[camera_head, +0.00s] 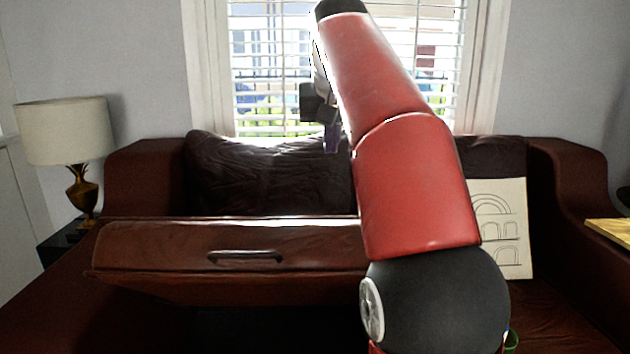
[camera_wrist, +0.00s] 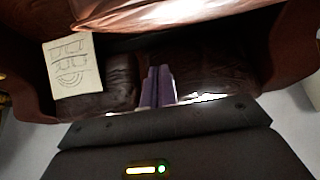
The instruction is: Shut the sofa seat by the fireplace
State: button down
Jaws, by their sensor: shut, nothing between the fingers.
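The brown leather sofa (camera_head: 145,175) stands below the window. Its seat (camera_head: 170,250), a panel with a dark handle (camera_head: 245,257) on its front, is raised, with a dark gap below it. My gripper (camera_head: 331,138) is shut and empty, in front of the dark back cushion (camera_head: 265,175) in the head view and apart from the handle. In the wrist view its purple fingers (camera_wrist: 157,88) are together, and part of the raised seat (camera_wrist: 170,14) shows at the top edge. My red arm hides the seat's right end. I see no fireplace.
A drawing on a white board (camera_head: 505,230) leans on the sofa at the right; it also shows in the wrist view (camera_wrist: 73,66). A lamp (camera_head: 70,140) stands on a dark side table at the left. A wooden surface (camera_head: 610,232) juts in at the right edge.

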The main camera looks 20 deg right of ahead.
jog(key=w, duration=0.1)
jog(key=b, duration=0.4)
send_over(328, 205)
jog(key=w+d, duration=0.1)
jog(key=w, duration=0.2)
notch_tip(328, 205, down, 8)
jog(key=shift+r, duration=0.15)
jog(key=s+f+b, duration=0.1)
jog(key=f, duration=0.1)
jog(key=shift+s+a+f+b, duration=0.2)
jog(key=shift+s+f+b, duration=0.1)
jog(key=shift+s+b, duration=0.1)
jog(key=shift+s+a+f, duration=0.1)
jog(key=shift+s+f, duration=0.15)
jog(key=shift+s, duration=0.1)
jog(key=shift+f, duration=0.1)
